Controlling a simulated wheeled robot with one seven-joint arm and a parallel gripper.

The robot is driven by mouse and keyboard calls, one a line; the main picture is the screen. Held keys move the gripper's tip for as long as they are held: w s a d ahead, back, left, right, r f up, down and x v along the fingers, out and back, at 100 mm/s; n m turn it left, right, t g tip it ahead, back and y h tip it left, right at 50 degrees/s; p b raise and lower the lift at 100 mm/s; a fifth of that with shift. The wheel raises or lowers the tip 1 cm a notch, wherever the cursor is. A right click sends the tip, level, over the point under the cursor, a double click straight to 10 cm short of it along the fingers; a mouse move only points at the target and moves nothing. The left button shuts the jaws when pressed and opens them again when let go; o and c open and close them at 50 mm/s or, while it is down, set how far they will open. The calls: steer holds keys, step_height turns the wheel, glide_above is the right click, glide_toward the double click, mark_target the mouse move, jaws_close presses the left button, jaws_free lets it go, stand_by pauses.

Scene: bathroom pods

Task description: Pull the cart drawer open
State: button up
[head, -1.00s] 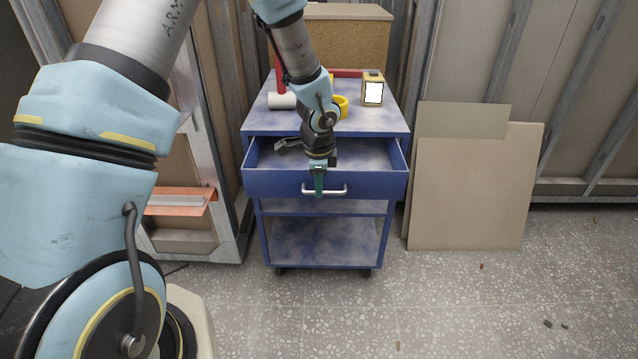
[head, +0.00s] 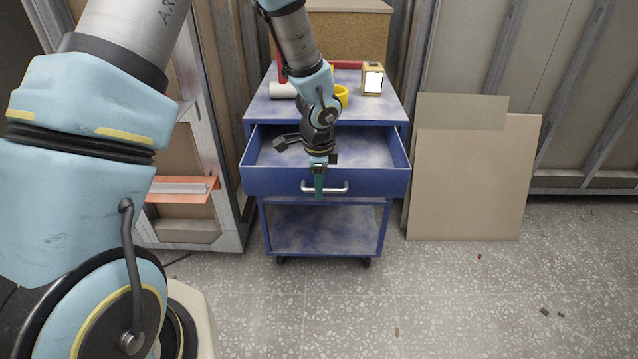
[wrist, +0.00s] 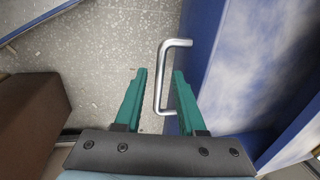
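The blue cart's top drawer (head: 270,183) is pulled well out, with its inside visible from above. Its silver bar handle (head: 338,188) is on the middle of the drawer front. My gripper (head: 319,190) points down at the handle. In the wrist view, my gripper's green fingers (wrist: 160,88) stand apart on both sides of the handle bar (wrist: 159,75). The right finger is between the bar and the drawer front (wrist: 205,60). Gaps show beside the bar, and I cannot tell whether a finger touches it. A dark object (head: 283,143) lies in the drawer at left.
The cart top (head: 385,108) carries a yellow-framed box (head: 372,79), a yellow ring (head: 342,95) and a white roll (head: 282,90). Tan boards (head: 470,180) lean at right. A metal frame with an orange piece (head: 182,190) stands at left.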

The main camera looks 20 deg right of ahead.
steer(key=shift+o, duration=0.2)
step_height(320, 180, up, 11)
steer(key=s, duration=0.2)
steer(key=shift+a+f+p, duration=0.2)
steer(key=shift+a+p, duration=0.1)
steer(key=shift+a, duration=0.15)
steer(key=s+a+r+n+p, duration=0.1)
steer(key=a+r+n, duration=0.2)
steer(key=a+n, duration=0.8)
steer(key=s+a+r+n+p, duration=0.1)
steer(key=a+r+n, duration=0.3)
steer(key=a+n, duration=0.7)
steer(key=a, duration=0.9)
steer(key=shift+s+a+y, duration=0.25)
steer(key=shift+s+y, duration=0.15)
